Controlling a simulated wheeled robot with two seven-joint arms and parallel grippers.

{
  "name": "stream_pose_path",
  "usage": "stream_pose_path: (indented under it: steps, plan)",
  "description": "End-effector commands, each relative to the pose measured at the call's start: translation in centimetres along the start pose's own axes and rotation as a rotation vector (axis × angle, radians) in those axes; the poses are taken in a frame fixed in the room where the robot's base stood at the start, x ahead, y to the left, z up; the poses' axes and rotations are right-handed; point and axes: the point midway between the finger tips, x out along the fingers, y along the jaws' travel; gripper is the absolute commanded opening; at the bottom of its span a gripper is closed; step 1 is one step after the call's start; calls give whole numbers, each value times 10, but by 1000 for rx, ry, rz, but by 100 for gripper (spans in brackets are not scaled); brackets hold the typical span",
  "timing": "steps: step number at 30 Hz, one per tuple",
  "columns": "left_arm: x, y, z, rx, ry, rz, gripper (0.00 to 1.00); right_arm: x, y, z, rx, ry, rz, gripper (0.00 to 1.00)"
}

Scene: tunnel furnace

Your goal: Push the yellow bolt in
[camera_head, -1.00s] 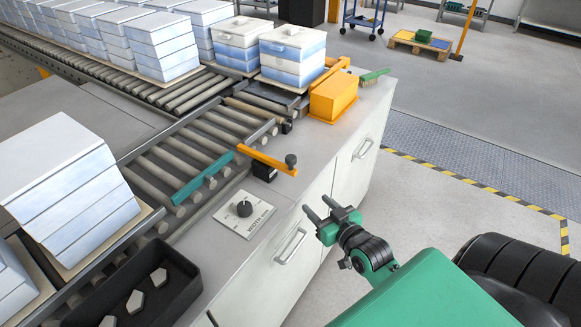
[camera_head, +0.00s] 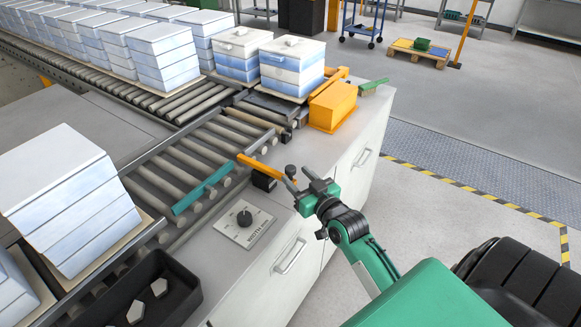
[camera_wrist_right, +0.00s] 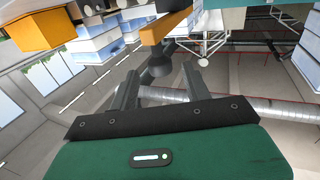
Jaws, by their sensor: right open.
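The yellow bolt (camera_head: 262,166) is an orange-yellow bar lying across the near side of the roller conveyor, with a dark round knob (camera_head: 290,170) at its right end. In the right wrist view the bar (camera_wrist_right: 166,27) is at the top and the knob (camera_wrist_right: 160,62) shows ahead, between the fingers' lines. My right gripper (camera_head: 299,178) is open at the bolt's knob end, its fingertips close around or beside the knob. I cannot tell whether they touch it. The right gripper also shows in the wrist view (camera_wrist_right: 161,82). My left gripper is not in view.
A teal bar (camera_head: 203,187) lies across the rollers. A width dial plate (camera_head: 243,222) sits on the counter, and a black tray (camera_head: 140,290) with pale pieces is at lower left. An orange block (camera_head: 333,106) stands farther back. Stacked white-blue boxes line the conveyors.

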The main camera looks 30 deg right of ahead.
Motion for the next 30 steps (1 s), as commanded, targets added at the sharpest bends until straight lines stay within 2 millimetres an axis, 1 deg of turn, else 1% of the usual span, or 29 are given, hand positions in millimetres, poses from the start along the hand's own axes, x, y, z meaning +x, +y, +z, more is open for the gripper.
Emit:
stream_pose_path:
  steps: [1, 3, 9, 13, 20, 21, 23, 24, 28, 30]
  plan:
    - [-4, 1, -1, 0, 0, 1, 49, 9, 0, -3, 2, 2, 0, 49]
    - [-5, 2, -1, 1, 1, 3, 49, 19, 0, -2, 2, 1, 0, 49]
    - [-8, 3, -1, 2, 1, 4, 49, 36, 0, 0, 1, 0, 0, 49]
    - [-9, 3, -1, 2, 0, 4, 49, 40, 0, 0, 1, 1, 0, 49]
    - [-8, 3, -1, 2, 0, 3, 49, 41, 0, 0, 0, 0, 0, 49]
    - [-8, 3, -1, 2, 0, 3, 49, 40, 0, 0, 0, 0, 0, 45]
    - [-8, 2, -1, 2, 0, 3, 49, 40, 0, 0, 0, 0, 0, 33]
    - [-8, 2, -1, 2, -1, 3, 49, 40, 0, 0, 0, 0, 0, 25]
    - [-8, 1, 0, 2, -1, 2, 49, 40, 0, 0, 0, 0, 0, 0]
    - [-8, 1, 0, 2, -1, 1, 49, 40, 0, 0, 0, 0, 0, 0]
